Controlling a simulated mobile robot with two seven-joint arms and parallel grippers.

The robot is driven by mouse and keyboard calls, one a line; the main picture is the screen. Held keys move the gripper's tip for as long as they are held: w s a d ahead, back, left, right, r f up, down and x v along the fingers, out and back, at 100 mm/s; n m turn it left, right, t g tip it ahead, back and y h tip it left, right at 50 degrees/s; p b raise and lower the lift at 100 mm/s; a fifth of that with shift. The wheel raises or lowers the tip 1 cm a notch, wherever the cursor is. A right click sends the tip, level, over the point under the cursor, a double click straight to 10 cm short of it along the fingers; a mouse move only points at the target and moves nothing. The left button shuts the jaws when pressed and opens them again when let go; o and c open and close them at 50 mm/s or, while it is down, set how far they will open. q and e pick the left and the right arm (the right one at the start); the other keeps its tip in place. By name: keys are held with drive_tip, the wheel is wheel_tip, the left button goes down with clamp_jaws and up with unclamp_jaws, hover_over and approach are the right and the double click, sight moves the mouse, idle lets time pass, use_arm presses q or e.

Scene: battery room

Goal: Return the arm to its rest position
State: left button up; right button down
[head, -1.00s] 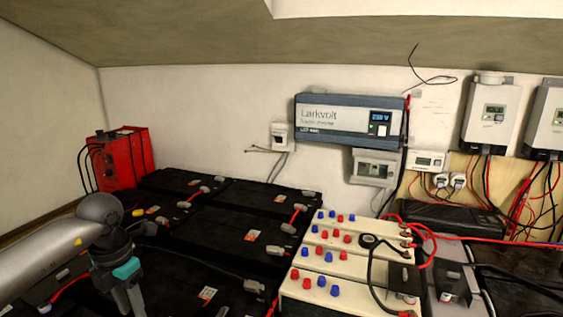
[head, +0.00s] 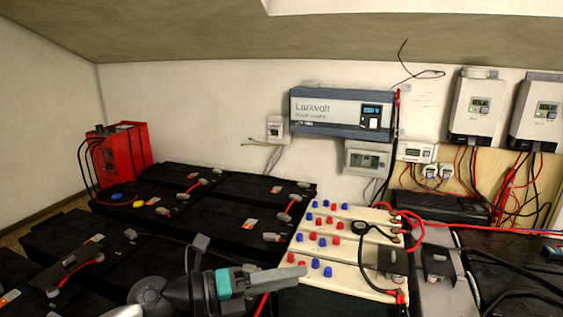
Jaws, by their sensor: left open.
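My left gripper (head: 284,276) is low in the middle of the head view, with grey and teal parts, and its fingers point right. It is open, and I see nothing held in it. It hangs in front of the black batteries (head: 215,232), near the left end of the cream battery row with red and blue caps (head: 345,277). I cannot tell whether it touches anything. My right gripper is not in view.
A red box with black cables (head: 118,155) stands at the back left. A grey inverter (head: 342,113) and white controllers (head: 478,108) hang on the wall. Red and black cables run over the batteries at right. The space above the batteries is clear.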

use_arm(q)
drive_tip(key=w+a+r+n+t+y, duration=0.1)
drive_tip(key=a+r+n+t+y, duration=0.2)
drive_tip(key=n+t, duration=0.5)
drive_tip(key=w+a+r+n+t+y, duration=0.2)
drive_tip(key=a+n+t+y, duration=0.25)
drive_tip(key=n, duration=0.65)
drive_tip(key=s+a+f+n+g+y, duration=0.45)
drive_tip(key=a+f+n+y, duration=0.45)
drive_tip(key=f+n, duration=0.3)
drive_tip(key=s+f+n+g, duration=0.1)
drive_tip(key=s+f+g, duration=0.3)
drive_tip(key=s, duration=0.4)
drive_tip(key=s+f+n+g+h, duration=0.1)
drive_tip(key=s+f+n+g, duration=0.15)
drive_tip(key=s+f, duration=0.35)
drive_tip(key=s+f+n+g, duration=0.1)
drive_tip(key=s+f+g, duration=0.25)
drive_tip(key=s, duration=0.55)
wheel_tip(320, 180, down, 22)
drive_tip(key=s+r+g, duration=0.1)
drive_tip(key=g, duration=0.1)
drive_tip(key=s+a+f+g, duration=0.1)
drive_tip(key=s+a+f, duration=0.2)
drive_tip(key=s+f, duration=1.1)
drive_tip(key=shift+s+f+m, duration=0.15)
drive_tip(key=shift+s+m, duration=0.2)
drive_tip(key=shift+s, duration=0.35)
